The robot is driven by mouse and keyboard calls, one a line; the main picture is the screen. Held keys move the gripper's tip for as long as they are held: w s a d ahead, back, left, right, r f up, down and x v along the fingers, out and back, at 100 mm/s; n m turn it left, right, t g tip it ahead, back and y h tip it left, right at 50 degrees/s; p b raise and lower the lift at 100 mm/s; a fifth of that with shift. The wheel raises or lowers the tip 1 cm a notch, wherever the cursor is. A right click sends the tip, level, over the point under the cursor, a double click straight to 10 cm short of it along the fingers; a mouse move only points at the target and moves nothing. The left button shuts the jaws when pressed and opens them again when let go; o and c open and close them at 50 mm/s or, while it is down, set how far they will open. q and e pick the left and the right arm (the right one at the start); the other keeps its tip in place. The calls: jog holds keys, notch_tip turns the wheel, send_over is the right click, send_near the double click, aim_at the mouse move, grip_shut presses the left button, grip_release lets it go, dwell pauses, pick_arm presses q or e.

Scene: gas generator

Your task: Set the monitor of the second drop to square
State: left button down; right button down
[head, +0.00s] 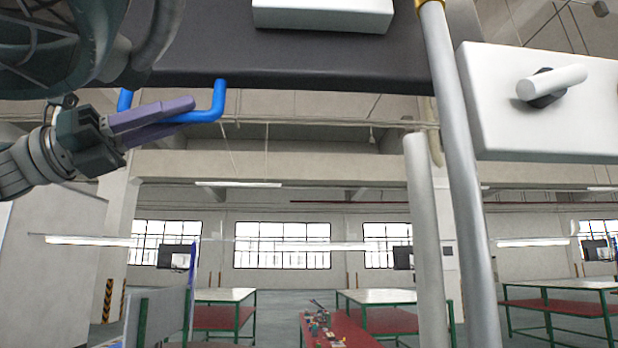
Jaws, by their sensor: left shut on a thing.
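My left gripper (188,111) comes in from the left, and its purple fingers are shut on a blue bent handle (217,100). The handle hangs under the lower edge of a dark panel (300,68); part of it is hidden behind the fingers. My right gripper is not in view. No square mark shows, and I cannot tell which thing is the second drop's monitor. Small dark screens stand far off, one left (165,255), one near the middle (403,257) and one right (595,250).
A white box with a light lever (552,83) is at the upper right. A white box (322,14) is at the top on the dark panel. Grey upright pipes (462,180) stand right of the middle. Workbenches (375,296) stand far back.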

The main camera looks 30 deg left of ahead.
pick_arm(q)
jog(key=shift+w+a+f, duration=0.1)
jog(key=shift+w+f, duration=0.05)
jog(key=shift+w, duration=0.1)
jog(key=c, duration=1.2)
grip_release()
jog(key=o, duration=0.4)
jog(key=b+v, duration=0.5)
jog(key=v, duration=0.4)
jog(key=shift+s+a, duration=0.25)
jog(key=shift+s, duration=0.1)
jog(key=shift+w+f, duration=0.1)
